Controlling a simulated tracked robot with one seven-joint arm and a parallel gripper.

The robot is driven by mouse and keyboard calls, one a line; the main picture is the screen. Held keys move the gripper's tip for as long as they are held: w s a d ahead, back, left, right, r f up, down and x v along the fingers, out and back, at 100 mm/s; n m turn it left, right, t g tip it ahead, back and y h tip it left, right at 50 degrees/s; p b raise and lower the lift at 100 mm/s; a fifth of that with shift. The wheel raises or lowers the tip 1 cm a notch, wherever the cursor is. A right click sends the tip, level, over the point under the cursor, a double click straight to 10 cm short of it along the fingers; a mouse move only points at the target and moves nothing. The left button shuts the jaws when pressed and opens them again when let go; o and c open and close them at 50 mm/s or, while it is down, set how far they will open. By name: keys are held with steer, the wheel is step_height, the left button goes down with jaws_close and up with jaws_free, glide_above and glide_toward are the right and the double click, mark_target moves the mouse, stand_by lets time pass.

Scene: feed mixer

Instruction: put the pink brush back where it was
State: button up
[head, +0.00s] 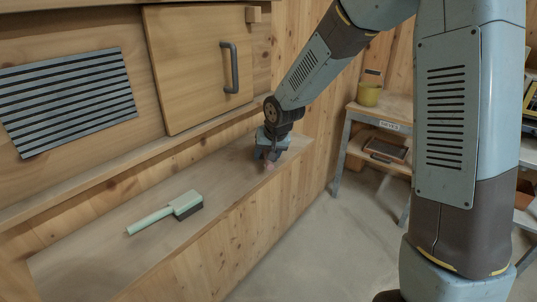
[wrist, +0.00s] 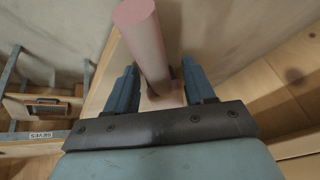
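My gripper (head: 268,158) is low over the right end of the wooden ledge. In the wrist view my gripper (wrist: 161,88) has its two fingers apart, with a pink round bar, seemingly the pink brush's handle (wrist: 143,35), between them. A gap shows on each side of the bar, so the fingers do not look closed on it. In the head view only a small bit of the pink brush (head: 269,166) shows under the fingers. The brush's head and bristles are hidden or cannot be made out.
A pale green brush (head: 180,206) with dark bristles lies on the wooden ledge (head: 110,250), left of my gripper. A cabinet door with a dark handle (head: 229,67) is above. Floor lies between.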

steer(key=shift+r, duration=0.1)
steer(key=v, duration=1.2)
steer(key=s+d+r+h, duration=0.1)
steer(key=s+d+r, duration=0.2)
steer(key=s+d, duration=0.4)
steer(key=s+d+r, duration=0.3)
steer(key=s+d, duration=0.4)
steer(key=s, duration=0.2)
steer(key=s+d+r+m+t+h, duration=0.1)
steer(key=s+d+r, duration=0.2)
steer(key=s+d, duration=0.4)
steer(key=shift+s+r+h, duration=0.2)
steer(key=shift+s+h, duration=0.1)
steer(key=shift+s, duration=0.75)
